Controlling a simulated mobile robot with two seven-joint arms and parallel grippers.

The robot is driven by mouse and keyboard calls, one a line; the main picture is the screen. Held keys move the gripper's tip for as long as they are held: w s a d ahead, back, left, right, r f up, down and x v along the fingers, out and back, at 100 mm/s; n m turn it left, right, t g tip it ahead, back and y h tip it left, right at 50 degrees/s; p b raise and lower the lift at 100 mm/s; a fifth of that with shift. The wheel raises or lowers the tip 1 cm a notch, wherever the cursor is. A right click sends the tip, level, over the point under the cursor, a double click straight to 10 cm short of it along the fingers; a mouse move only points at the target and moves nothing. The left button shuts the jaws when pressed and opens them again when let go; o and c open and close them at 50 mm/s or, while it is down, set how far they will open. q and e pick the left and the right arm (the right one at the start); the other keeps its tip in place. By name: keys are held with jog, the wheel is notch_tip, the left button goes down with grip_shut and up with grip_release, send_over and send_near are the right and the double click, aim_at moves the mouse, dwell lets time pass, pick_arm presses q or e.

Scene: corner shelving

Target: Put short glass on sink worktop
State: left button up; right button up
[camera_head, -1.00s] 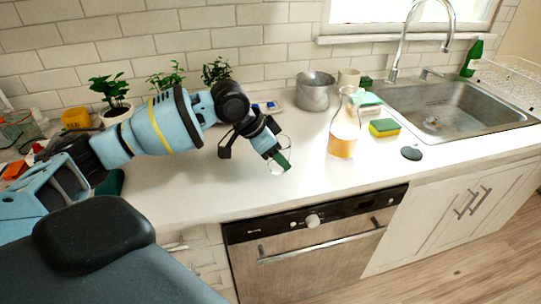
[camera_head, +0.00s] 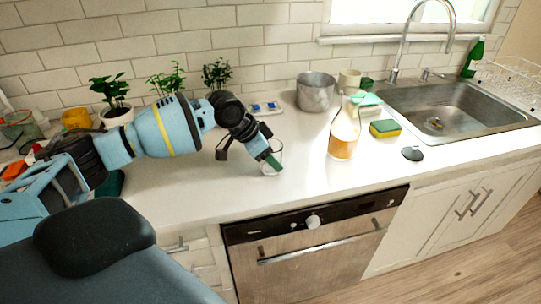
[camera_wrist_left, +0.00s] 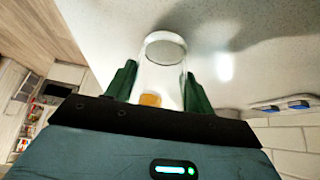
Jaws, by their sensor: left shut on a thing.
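The short glass (camera_head: 277,158) is clear and stands nearly upright over the white worktop beside the sink (camera_head: 215,189). My left gripper (camera_head: 268,158) is shut on it. In the left wrist view the glass (camera_wrist_left: 163,52) sits between the two green fingers of the left gripper (camera_wrist_left: 160,78). Its base is at or just above the worktop; I cannot tell whether it touches. The right gripper is not in view.
A metal pot (camera_head: 315,92), a bottle of amber liquid (camera_head: 343,140) and a sponge (camera_head: 385,128) stand right of the glass, before the sink (camera_head: 450,105). Potted plants (camera_head: 117,112) line the wall. The worktop's front is clear.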

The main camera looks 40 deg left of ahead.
pick_arm(q)
jog(key=o, duration=1.2)
jog(key=shift+f, duration=0.15)
jog(key=shift+s+a+r, duration=0.1)
jog(key=shift+s+r, duration=0.05)
jog(key=shift+r, duration=0.35)
jog(key=v, duration=1.1)
jog(key=shift+a+r+p, duration=0.1)
jog(key=shift+r+p, duration=0.05)
jog(key=shift+p, duration=0.25)
